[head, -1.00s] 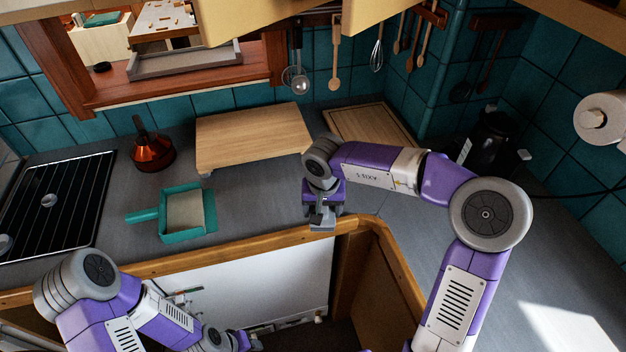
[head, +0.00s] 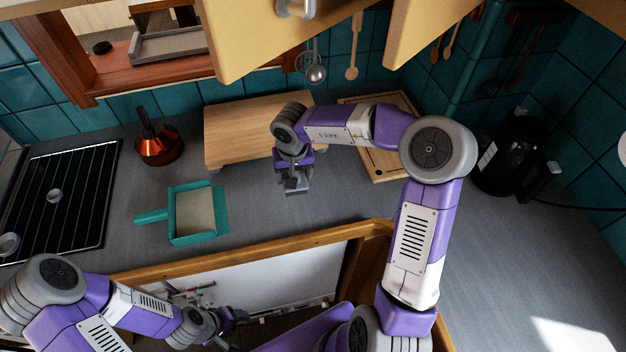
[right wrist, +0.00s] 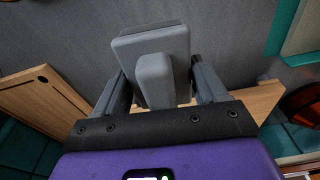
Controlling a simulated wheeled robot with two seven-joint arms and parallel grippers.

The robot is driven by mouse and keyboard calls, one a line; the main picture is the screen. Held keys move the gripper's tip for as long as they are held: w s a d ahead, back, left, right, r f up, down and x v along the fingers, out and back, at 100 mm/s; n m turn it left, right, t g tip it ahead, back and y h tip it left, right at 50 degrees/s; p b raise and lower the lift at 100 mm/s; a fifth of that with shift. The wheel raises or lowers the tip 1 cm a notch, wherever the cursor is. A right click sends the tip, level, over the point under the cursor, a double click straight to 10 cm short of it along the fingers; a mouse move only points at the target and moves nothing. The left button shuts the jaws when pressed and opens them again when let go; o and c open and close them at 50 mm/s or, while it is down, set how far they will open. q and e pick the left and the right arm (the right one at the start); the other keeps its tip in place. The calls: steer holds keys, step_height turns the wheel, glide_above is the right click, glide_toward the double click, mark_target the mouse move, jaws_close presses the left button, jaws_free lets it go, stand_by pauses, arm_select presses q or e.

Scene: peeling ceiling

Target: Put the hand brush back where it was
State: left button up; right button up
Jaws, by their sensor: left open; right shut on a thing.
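My right gripper (head: 295,183) is over the grey counter, right of the teal dustpan (head: 194,212) and in front of the raised wooden board. It is shut on a grey block-shaped thing with a stubby handle, which I take to be the hand brush (right wrist: 150,45). In the right wrist view the two fingers flank its handle; bristles cannot be made out. Whether it touches the counter I cannot tell. The dustpan lies flat, handle to the left. My left gripper (head: 228,326) is open, low in front of the counter, partly lost against dark clutter.
A raised wooden board (head: 240,130) stands behind the right gripper. Yellow cabinet doors (head: 265,40) hang above. Counter between dustpan and right gripper is clear.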

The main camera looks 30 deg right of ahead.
steer(key=w+d+p, duration=0.1)
steer(key=d+p, duration=0.8)
steer(key=b, duration=0.1)
glide_above(321, 185)
steer(key=shift+n, duration=0.3)
steer(key=f, duration=0.6)
steer(key=shift+s+a+f, duration=0.1)
steer(key=shift+s+f, duration=0.1)
steer(key=shift+s, duration=0.05)
step_height(321, 185, down, 3)
steer(key=shift+s+r+b, duration=0.1)
steer(key=shift+b, duration=0.25)
steer(key=shift+f, duration=0.5)
steer(key=o, duration=1.7)
steer(key=shift+f, duration=0.1)
